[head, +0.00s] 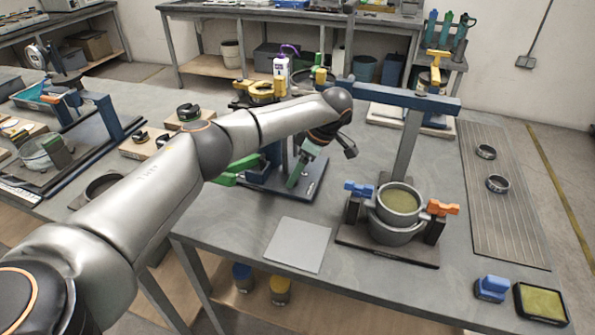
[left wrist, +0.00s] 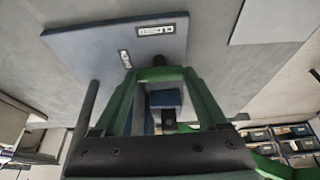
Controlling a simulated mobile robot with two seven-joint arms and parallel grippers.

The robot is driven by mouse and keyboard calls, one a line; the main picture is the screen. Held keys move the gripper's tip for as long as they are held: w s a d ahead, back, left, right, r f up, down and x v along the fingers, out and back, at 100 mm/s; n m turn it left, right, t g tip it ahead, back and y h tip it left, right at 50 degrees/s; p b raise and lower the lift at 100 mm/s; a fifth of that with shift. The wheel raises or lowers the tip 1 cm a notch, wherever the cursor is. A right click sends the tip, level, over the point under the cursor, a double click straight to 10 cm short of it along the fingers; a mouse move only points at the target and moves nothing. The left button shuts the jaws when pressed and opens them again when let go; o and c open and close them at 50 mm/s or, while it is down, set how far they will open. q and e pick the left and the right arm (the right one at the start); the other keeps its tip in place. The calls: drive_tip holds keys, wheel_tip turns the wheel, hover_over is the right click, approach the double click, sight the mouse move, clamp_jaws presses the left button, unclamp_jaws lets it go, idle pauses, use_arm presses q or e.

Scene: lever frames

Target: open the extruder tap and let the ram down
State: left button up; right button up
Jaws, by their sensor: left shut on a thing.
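The extruder (head: 271,172) stands at the middle of the table on a dark base plate, with a blue body and green parts at its left. Most of it is behind my left arm. My left gripper (head: 299,174), with green fingers, reaches down at its front right. In the left wrist view, the fingers (left wrist: 166,75) are shut on a small dark part, apparently the tap (left wrist: 172,73), mostly hidden between them. The base plate (left wrist: 90,45) carries two small labels, one apparently reading CLOSED. A blue block (left wrist: 165,98) shows between the fingers. The ram cannot be made out.
A grey square plate (head: 298,245) lies in front. To the right stands a post with a blue crossbar (head: 400,96), beside a pot (head: 399,204) with blue and orange clamps. A ribbed mat (head: 503,215) with two rings lies at the right. Bottles stand behind the extruder.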

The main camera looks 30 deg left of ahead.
idle(0.5)
use_arm(q)
drive_tip(key=o, duration=1.3)
drive_tip(key=shift+r, duration=0.1)
drive_tip(key=v, duration=1.2)
drive_tip(key=shift+r+b, duration=0.15)
drive_tip(key=shift+b, duration=0.25)
